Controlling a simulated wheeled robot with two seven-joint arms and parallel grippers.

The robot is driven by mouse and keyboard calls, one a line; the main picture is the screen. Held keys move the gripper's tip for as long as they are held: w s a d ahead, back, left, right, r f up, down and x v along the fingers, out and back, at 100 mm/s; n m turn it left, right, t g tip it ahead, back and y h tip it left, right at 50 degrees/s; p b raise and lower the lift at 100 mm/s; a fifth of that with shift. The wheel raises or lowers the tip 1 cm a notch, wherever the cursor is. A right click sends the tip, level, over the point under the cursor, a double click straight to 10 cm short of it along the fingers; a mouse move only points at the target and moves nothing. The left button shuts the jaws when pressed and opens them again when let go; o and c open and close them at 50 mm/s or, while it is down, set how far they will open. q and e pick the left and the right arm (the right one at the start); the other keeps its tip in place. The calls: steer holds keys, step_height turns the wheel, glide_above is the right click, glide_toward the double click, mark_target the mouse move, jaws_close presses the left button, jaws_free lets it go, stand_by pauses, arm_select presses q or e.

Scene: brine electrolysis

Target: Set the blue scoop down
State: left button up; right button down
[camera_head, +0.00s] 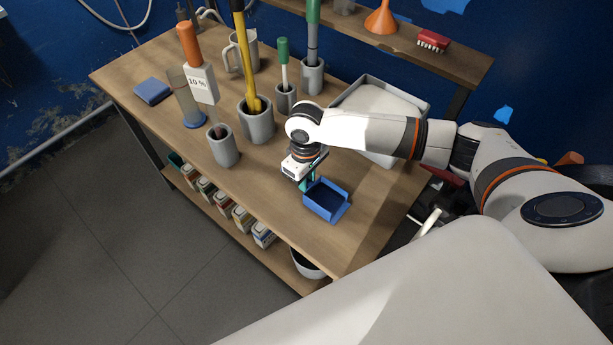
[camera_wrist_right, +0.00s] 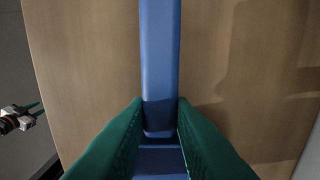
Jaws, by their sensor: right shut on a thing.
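The blue scoop (camera_head: 326,201) is over the front right part of the wooden table, its open pan facing up. My right gripper (camera_head: 307,184) reaches down from above and is shut on the scoop's handle. In the right wrist view the blue handle (camera_wrist_right: 160,60) runs straight between the green fingers of my right gripper (camera_wrist_right: 160,104). Whether the scoop touches the tabletop is hard to tell. My left gripper (camera_wrist_right: 34,112) shows small at the left edge of the right wrist view, away from the scoop; its opening is unclear.
A grey tray (camera_head: 424,108) with white contents stands behind my right forearm. Grey holders, including a front cup (camera_head: 223,148), stand to the left with tools. A blue block (camera_head: 152,90) lies far left. Bare tabletop (camera_head: 270,180) lies left of the scoop; the table's front edge is close.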

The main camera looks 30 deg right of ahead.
arm_select(q)
steer(key=shift+s, duration=0.55)
arm_select(e)
steer(key=shift+f, duration=0.1)
steer(key=c, duration=1.3)
jaws_free()
steer(key=shift+o, duration=0.2)
arm_select(q)
steer(key=shift+w+f+b, duration=0.15)
steer(key=shift+f+b, duration=0.25)
arm_select(e)
step_height(320, 180, up, 12)
arm_select(q)
steer(key=shift+a, duration=0.1)
arm_select(e)
steer(key=shift+a, duration=0.1)
